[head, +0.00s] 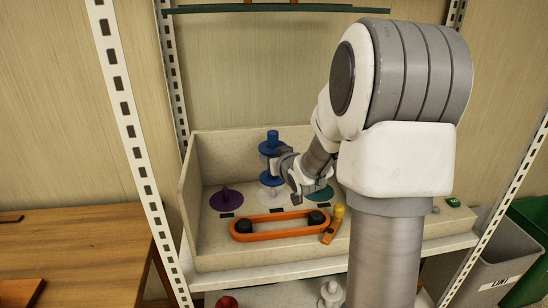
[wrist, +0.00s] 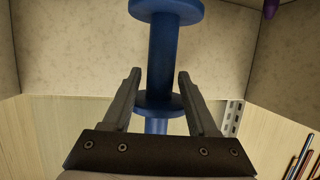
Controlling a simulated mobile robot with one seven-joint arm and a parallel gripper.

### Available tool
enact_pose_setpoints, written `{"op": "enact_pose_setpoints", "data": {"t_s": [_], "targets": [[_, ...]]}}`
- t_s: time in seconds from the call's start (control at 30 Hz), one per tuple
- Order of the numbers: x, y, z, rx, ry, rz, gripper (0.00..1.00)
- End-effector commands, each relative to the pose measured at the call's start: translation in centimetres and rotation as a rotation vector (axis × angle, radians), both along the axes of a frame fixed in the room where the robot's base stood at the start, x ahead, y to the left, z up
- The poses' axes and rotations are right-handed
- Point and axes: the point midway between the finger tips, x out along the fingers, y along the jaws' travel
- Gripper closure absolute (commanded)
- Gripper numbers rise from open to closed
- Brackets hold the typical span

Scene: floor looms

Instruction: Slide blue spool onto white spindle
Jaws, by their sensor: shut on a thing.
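The blue spool (head: 271,178) stands upright in the head view, with two wide flanges and a blue stub on top. My gripper (head: 276,164) reaches in from the right and is shut on its middle. In the wrist view the spool's blue core (wrist: 161,55) rises between the two jaws of my gripper (wrist: 158,80), with a flange at each end. A white round base (head: 264,195) shows directly under the spool. The white spindle itself is hidden, so I cannot tell whether the spool is around it or above it.
A purple spindle base (head: 226,200) stands to the left and a teal disc (head: 321,194) to the right, partly behind my wrist. An orange belt (head: 275,226) around two black knobs lies in front, with a yellow-orange piece (head: 333,228) beside it. Beige tray walls (head: 190,190) enclose the area.

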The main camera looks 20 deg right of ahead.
Motion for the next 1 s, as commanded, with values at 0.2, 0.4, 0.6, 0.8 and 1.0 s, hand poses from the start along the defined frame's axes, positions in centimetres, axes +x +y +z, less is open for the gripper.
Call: {"op": "enact_pose_setpoints", "data": {"t_s": [0.2,0.4,0.6,0.8,1.0], "targets": [[0.0,0.0,0.1,-0.001,-0.002,0.0,1.0],[0.0,0.0,0.0,-0.001,-0.002,0.0,1.0],[0.0,0.0,-0.6,-0.001,-0.001,0.0,1.0],[0.0,0.0,-1.7,-0.001,-0.002,0.0,1.0],[0.0,0.0,-2.7,-0.001,-0.001,0.001,1.0]]}}
